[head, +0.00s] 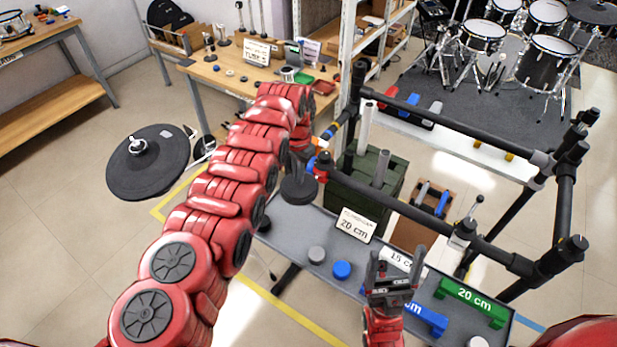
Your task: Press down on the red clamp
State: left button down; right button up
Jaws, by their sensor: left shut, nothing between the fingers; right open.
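The red clamp (319,171) sits at the left end of the rack's near black bar, beside a blue ring. My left arm reaches up from the lower left and bends down near this end of the rack. My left gripper (296,168) is shut and empty, just left of the red clamp. It is small and dark here, and I cannot tell whether it touches the clamp. My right gripper (394,260) is open and empty, pointing up above the grey table, well to the right of and nearer than the clamp.
On the table are a "20 cm" sign (356,225), a blue knob (341,270), a grey knob (316,254) and a green block (470,302). A dark green crate (385,195) stands behind. A black pad (148,162) is at left.

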pick_arm(q)
jog(key=shift+f+b, duration=0.5)
jog(key=shift+f, duration=0.05)
jog(key=shift+s+f+b, duration=0.2)
jog(key=shift+f+b, duration=0.05)
jog(key=shift+b, duration=0.1)
dwell(1.3)
jog(key=shift+r, duration=0.1)
jog(key=shift+w+r+p, duration=0.15)
jog(key=shift+r+p, duration=0.4)
jog(key=shift+r, duration=0.05)
notch_tip(320, 180, up, 4)
jog(key=shift+p, duration=0.85)
jog(key=shift+r, duration=0.95)
